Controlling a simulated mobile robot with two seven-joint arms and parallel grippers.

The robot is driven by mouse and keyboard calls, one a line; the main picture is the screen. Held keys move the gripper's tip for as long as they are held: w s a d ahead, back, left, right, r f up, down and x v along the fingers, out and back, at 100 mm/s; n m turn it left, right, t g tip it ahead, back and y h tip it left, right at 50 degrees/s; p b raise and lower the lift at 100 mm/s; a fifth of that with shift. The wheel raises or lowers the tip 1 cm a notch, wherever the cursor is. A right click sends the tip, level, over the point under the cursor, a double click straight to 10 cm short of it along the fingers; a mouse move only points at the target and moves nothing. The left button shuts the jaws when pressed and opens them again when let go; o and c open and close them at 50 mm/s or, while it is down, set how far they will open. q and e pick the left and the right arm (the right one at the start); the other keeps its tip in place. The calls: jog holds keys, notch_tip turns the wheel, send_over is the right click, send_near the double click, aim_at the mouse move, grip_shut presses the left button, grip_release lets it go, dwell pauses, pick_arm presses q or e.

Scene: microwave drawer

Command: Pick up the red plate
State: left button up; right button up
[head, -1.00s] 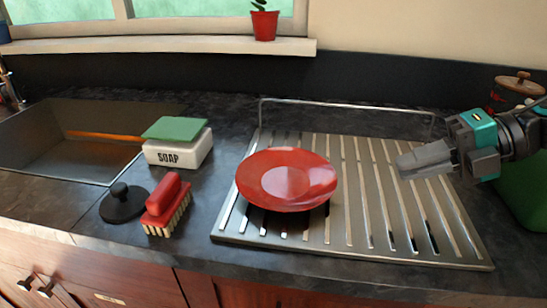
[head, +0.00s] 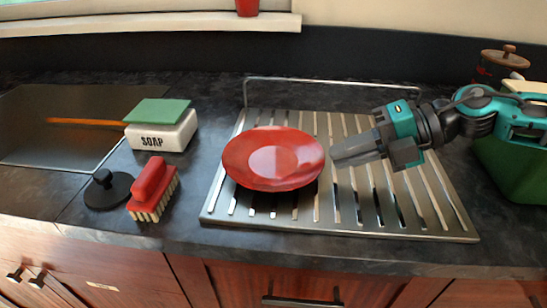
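The red plate (head: 273,158) lies on the left part of the slatted metal drying rack (head: 372,228). My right gripper (head: 337,154) comes in from the right over the rack. Its fingertips point left and are close to the plate's right rim. I cannot tell whether they touch the rim, or whether the fingers are apart. The plate appears to rest on the rack. My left gripper is not in view.
A white soap box (head: 162,136) with a green sponge (head: 158,111) stands left of the rack. A red brush (head: 152,190) and a black stopper (head: 108,190) lie nearer. The sink (head: 60,120) is at left. A green container (head: 515,168) stands at right.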

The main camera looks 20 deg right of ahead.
aim_at(323, 175)
jog(key=shift+x, duration=2.1)
jog(key=shift+c, duration=0.2)
grip_shut()
jog(key=shift+r, duration=0.1)
